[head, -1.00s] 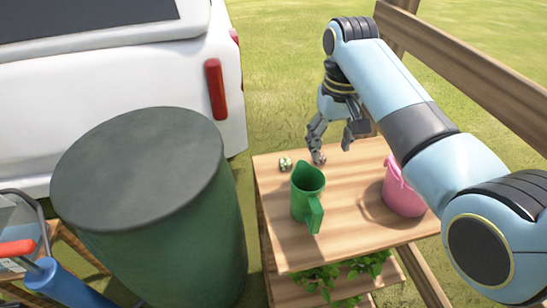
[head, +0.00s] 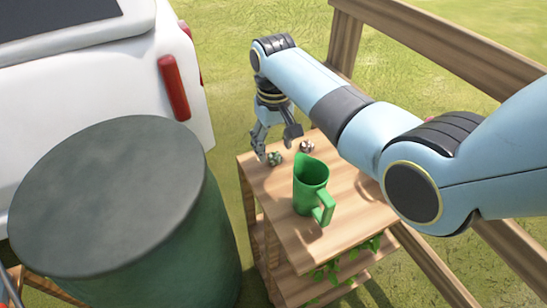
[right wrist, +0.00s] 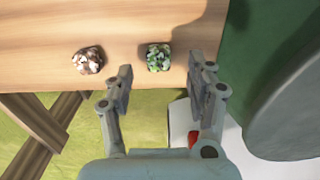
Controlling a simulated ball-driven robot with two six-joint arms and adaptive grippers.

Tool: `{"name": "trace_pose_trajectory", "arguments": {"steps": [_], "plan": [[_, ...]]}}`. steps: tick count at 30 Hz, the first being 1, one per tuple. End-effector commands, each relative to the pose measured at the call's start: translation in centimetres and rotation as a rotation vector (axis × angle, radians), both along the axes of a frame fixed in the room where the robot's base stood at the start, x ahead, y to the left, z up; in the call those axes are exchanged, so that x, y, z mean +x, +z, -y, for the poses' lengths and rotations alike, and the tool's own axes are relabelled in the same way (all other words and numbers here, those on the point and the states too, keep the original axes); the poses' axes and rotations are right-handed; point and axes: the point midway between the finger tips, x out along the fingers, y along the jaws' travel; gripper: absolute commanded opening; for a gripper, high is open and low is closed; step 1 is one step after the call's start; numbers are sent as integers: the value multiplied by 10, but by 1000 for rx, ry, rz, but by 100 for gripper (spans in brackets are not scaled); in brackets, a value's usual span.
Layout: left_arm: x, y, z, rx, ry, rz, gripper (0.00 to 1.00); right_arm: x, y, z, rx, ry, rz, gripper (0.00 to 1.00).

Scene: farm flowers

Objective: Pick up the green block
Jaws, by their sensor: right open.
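The green block (head: 274,159) is a small, green-and-white mottled piece on the wooden table, near its far left corner. It also shows in the right wrist view (right wrist: 159,57), close to the table edge. My right gripper (head: 276,147) is open and empty, pointing down just at the green block. In the right wrist view its two fingertips (right wrist: 161,73) stand apart, with the block between their lines and slightly beyond them. I cannot tell its exact height above the table. My left gripper is not in view.
A brown-and-white block (head: 307,146) lies to the right of the green one. A green pitcher (head: 309,188) stands nearer on the table (head: 345,222). A large dark green barrel (head: 110,200) stands left of the table, and wooden rails (head: 430,40) run behind.

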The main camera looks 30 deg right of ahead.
Motion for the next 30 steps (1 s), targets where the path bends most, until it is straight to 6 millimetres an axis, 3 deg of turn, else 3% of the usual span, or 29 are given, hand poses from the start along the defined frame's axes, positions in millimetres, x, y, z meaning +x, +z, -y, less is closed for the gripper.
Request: {"name": "trace_pose_trajectory", "arguments": {"steps": [6, 14, 25, 30], "plan": [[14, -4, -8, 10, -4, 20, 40, 0, -31, 1, 0, 0, -1, 56], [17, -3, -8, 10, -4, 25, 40, 0, -33, 1, 0, 0, 0, 56], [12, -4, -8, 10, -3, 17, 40, 0, -33, 1, 0, 0, 0, 7], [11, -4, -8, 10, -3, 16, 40, 0, -33, 1, 0, 0, 0, 7]]}}
